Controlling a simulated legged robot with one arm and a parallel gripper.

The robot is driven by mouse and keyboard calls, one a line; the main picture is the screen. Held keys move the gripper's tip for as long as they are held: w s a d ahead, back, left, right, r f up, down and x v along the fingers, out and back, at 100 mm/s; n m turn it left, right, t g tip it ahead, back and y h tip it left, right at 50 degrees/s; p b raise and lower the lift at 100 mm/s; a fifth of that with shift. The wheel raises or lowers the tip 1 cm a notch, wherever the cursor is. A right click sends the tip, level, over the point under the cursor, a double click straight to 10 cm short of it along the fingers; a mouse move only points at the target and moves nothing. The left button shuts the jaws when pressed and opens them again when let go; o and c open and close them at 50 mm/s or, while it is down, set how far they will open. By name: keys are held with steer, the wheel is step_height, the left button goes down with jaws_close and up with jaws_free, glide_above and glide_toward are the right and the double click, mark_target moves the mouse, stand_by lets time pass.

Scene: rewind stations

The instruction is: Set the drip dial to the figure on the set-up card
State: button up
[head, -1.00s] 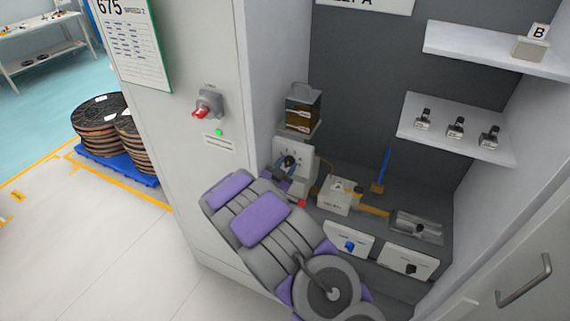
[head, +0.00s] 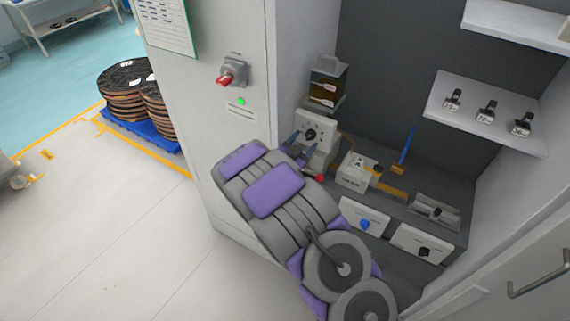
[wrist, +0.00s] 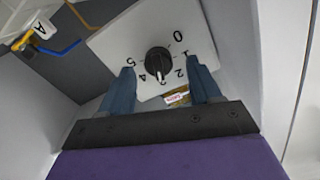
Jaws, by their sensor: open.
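The drip dial is a black knob (wrist: 158,61) with a white mark on a pale plate (wrist: 110,40). Figures 0, 1, 2, 4 and 5 are readable around it; the mark points down in the wrist view, between 2 and 4. The dial also shows in the head view (head: 311,134), below the amber oil reservoir (head: 326,88). My gripper (wrist: 160,69) is open, its blue fingers on either side of the knob, apart from it. In the head view my gripper (head: 312,146) is in front of the dial plate. A printed sheet (head: 165,22) hangs on the cabinet; its small text is unreadable.
A red-handled switch (head: 229,74) and green lamp (head: 241,101) are left of the bay. A white box (head: 356,171), blue-knob panel (head: 363,219) and black-knob panel (head: 420,245) are right of my arm. A shelf (head: 480,140) holds three small tagged pieces.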

steer(key=v, duration=1.5)
steer(key=shift+p, duration=0.4)
